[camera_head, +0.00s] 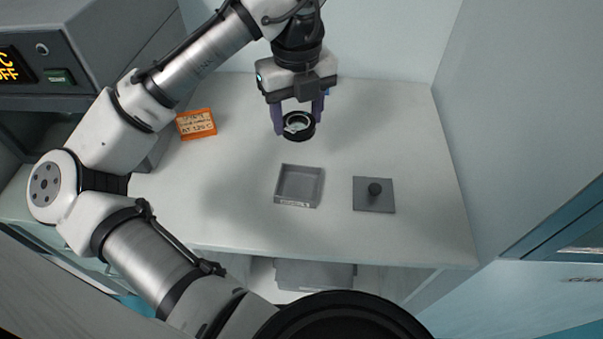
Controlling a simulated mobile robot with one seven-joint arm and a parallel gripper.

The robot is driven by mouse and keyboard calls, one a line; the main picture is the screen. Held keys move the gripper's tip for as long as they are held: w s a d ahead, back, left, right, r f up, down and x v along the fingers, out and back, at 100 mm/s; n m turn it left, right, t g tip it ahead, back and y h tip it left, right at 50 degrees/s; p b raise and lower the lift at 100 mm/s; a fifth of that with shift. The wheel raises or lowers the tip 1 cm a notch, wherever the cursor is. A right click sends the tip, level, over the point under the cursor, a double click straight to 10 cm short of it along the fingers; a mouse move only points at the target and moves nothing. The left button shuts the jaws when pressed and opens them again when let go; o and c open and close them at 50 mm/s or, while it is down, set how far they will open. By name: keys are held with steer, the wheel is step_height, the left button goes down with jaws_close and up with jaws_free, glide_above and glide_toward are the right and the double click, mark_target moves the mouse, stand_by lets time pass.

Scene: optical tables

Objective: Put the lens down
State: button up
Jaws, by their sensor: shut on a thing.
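The lens (299,126) is a round glass disc in a black ring. My gripper (298,119) is shut on the lens, with one purple finger on each side of its ring. The lens appears to be held above the white table (235,190), behind the grey tray; its exact height is hard to tell from this view.
An open, empty-looking grey tray (299,186) with a small label stands in front of the lens. A grey square plate with a black knob (374,189) lies to its right. An orange labelled box (196,124) and a grey instrument (100,50) are at left. Free table lies around the tray.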

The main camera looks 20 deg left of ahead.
mark_target(298, 188)
step_height(298, 188, down, 18)
steer(key=shift+r+p, duration=0.2)
steer(key=shift+p, duration=0.65)
steer(key=shift+f, duration=0.2)
steer(key=o, duration=0.7)
steer(key=shift+r, duration=0.1)
step_height(298, 188, up, 12)
steer(key=shift+r+b, duration=0.15)
steer(key=shift+b, duration=0.85)
